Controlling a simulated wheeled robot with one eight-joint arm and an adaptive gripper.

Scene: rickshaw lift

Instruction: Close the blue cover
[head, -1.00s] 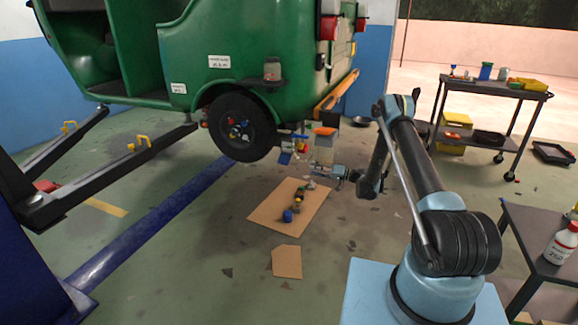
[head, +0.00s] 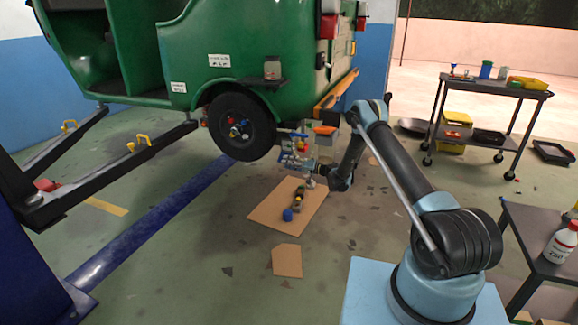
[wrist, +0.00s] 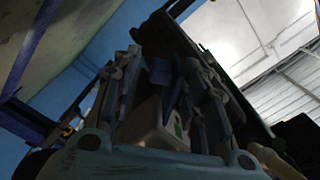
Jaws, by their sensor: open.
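The blue cover looks like the small blue flap (wrist: 160,72) showing between my fingers in the dark wrist view. A pale box (wrist: 155,128) with a green mark is just below it. In the head view my gripper (head: 292,160) is under the rear of the green rickshaw (head: 190,55), right of the wheel (head: 240,128), among small blue and grey parts. My gripper also shows in the wrist view (wrist: 165,80), pointing up, its two fingers apart on either side of the flap. I cannot tell whether they touch it, and the cover's hinge and edge are hidden.
Cardboard (head: 270,215) lies on the floor below my arm with a blue cap (head: 287,215) and several small parts on it. Black lift arms (head: 110,170) are at left. A tool cart (head: 480,110) stands at back right, and a dark table (head: 540,240) at front right.

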